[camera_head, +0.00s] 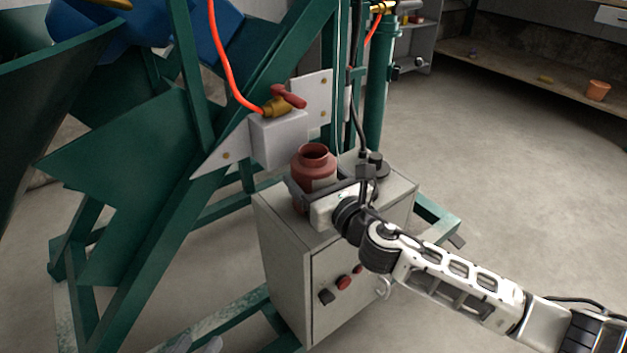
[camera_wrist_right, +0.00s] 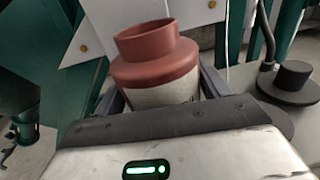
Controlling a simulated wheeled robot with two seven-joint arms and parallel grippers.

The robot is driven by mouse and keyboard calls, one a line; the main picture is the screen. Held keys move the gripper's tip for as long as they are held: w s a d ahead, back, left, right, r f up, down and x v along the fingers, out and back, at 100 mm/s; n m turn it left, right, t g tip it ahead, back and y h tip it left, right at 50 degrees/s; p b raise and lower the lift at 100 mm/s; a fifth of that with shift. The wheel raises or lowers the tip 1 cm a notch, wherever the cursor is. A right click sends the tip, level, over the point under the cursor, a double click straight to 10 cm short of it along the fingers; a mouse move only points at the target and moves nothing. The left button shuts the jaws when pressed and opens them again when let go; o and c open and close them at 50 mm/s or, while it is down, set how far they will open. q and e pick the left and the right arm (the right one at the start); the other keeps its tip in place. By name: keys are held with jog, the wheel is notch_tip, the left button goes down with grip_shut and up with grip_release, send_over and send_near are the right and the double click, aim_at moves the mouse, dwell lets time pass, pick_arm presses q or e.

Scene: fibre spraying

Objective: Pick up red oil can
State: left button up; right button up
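The red oil can (camera_head: 314,164) is a reddish jar with an open round neck and a pale label. It stands upright on top of the grey cabinet (camera_head: 283,224). My right gripper (camera_head: 306,190) reaches in from the right with one finger on either side of the can's body. The can (camera_wrist_right: 158,68) also shows between the two fingers in the right wrist view. The fingers are very close to its sides, and I cannot tell whether they touch it. The can's lower part is hidden behind the gripper. My left gripper is not clearly visible.
A white box with a brass valve and red handle (camera_head: 288,97) is close behind the can, with an orange hose. A black knob (camera_head: 377,164) sits on the cabinet to the right. Green frame beams (camera_head: 240,110) stand at the left. Open floor (camera_head: 500,150) lies at the right.

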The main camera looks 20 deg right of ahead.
jog(key=shift+c, duration=1)
jog(key=shift+r, duration=0.15)
